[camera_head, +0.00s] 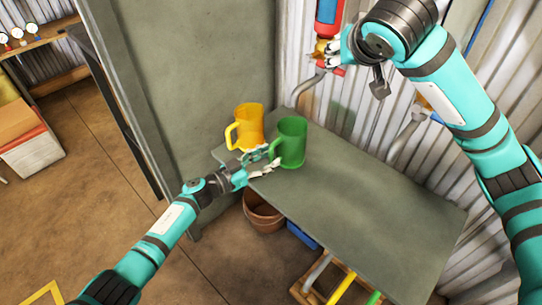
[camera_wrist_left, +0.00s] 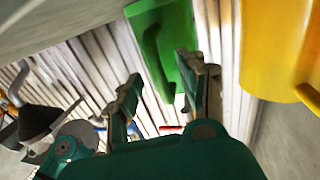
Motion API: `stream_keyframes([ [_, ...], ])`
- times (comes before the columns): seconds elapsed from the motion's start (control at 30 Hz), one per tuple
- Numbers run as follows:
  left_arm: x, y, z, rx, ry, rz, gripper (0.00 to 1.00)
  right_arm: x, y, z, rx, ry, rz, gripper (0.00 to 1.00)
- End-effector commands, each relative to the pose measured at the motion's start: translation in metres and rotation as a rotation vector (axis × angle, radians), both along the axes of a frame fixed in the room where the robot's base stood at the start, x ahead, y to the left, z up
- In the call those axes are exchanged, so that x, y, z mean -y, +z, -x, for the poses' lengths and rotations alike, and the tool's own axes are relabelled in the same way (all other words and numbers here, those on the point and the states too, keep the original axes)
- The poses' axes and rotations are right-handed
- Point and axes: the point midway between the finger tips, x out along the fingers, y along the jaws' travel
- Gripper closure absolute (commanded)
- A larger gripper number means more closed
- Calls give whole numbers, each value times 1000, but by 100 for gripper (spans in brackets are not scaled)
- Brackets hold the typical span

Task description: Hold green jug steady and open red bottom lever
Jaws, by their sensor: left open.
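The green jug (camera_head: 291,142) stands upright on the grey table, next to the yellow jug. My left gripper (camera_head: 264,161) is open at the green jug's left side, by its handle. In the left wrist view the green jug (camera_wrist_left: 178,40) and its handle show just beyond and between the open fingers (camera_wrist_left: 160,90); I cannot tell whether they touch. The red bottom lever (camera_head: 331,68) is on the pipe fitting at the wall, below a red and blue cylinder. My right gripper (camera_head: 337,50) is right at this fitting; its fingers are too small to read.
A yellow jug (camera_head: 246,127) stands left of the green one, close to my left gripper. The grey table (camera_head: 370,215) is clear toward the front right. A corrugated wall (camera_head: 385,120) with grey pipes is behind it. Brown pots (camera_head: 262,212) stand below the table.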

Motion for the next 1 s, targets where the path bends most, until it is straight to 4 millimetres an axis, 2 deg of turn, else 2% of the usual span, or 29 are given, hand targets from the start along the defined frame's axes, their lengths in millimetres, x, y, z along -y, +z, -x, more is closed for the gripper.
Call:
stream_keyframes([
  [0.2, 13, 0, -8, 2, -1, -1, 59, 0, 0, 0, 0, 0, 0, 62],
  [0.47, 14, 0, -9, 2, -1, -1, 59, 0, 0, 0, 0, 0, 0, 62],
  [0.8, 13, 0, -9, 1, -1, -1, 100, 0, 0, 0, 0, 0, 0, 62],
  [1.0, 13, 0, -8, 1, -1, -1, 100, 0, 0, 0, 0, 0, 0, 62],
])
